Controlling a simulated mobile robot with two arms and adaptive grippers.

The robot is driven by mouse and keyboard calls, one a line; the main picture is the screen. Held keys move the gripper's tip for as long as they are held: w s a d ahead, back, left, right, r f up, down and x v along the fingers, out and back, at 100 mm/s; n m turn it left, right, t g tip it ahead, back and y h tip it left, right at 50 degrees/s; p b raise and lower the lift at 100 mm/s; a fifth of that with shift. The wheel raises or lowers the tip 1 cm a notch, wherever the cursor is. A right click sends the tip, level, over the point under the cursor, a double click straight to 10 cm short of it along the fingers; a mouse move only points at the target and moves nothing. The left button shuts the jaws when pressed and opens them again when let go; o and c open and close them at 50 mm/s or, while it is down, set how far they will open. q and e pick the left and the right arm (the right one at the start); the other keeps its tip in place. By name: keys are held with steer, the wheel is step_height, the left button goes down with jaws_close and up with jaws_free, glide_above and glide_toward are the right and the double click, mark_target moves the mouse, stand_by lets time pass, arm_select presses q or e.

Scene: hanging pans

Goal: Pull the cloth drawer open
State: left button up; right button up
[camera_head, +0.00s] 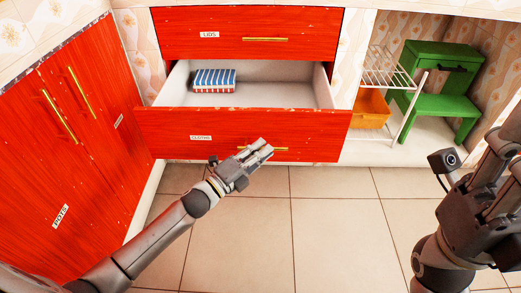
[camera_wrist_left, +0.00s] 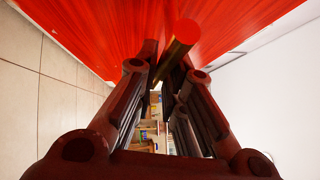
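The red cloth drawer (camera_head: 165,123), labelled CLOTHS, stands pulled out from the cabinet, and its pale inside shows. A blue-and-white striped folded cloth (camera_head: 214,81) lies at the back left inside it. My left gripper (camera_head: 262,150) is at the drawer's gold handle (camera_head: 279,149), in front of the drawer face. In the left wrist view the gold bar (camera_wrist_left: 181,37) passes between the fingers of my left gripper (camera_wrist_left: 168,70), which look closed around it. My right gripper (camera_head: 490,165) is at the right edge, away from the drawer; its finger opening is unclear.
A closed red drawer (camera_head: 180,35) labelled LIDS is above. Red cabinet doors (camera_head: 80,120) with gold handles stand at the left. A white wire rack (camera_head: 390,75), an orange bin (camera_head: 370,108) and a green stool (camera_head: 445,90) are in the right alcove. The tiled floor (camera_head: 330,230) is clear.

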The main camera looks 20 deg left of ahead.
arm_select(q)
steer(key=o, duration=0.4)
steer(key=shift+s, duration=0.1)
steer(key=v, duration=1.2)
stand_by(0.3)
